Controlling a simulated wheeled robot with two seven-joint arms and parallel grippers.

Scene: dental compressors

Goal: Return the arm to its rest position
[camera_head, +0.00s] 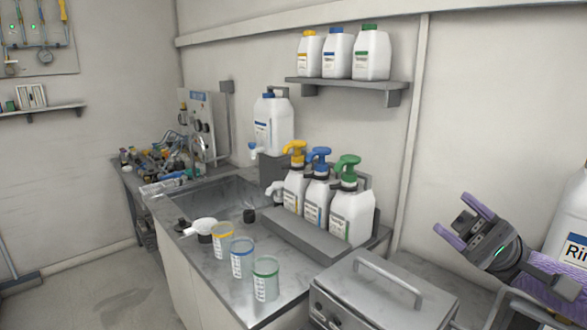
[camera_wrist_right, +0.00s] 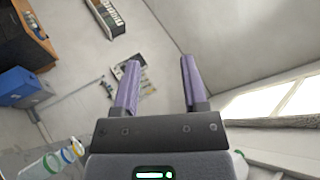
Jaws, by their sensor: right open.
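My right gripper (camera_head: 462,222) is at the right side of the head view, raised above the metal box and apart from everything near it. Its two purple fingers are spread with nothing between them. The same open fingers show in the right wrist view (camera_wrist_right: 160,85), with the wall and floor area far beyond them. My left gripper is not in the head view.
A metal box with a handle (camera_head: 372,300) stands below my right gripper. A large white container (camera_head: 570,225) is close on its right. Pump bottles (camera_head: 348,215) and measuring cups (camera_head: 265,280) stand on the counter (camera_head: 200,262). A shelf (camera_head: 350,84) holds three bottles.

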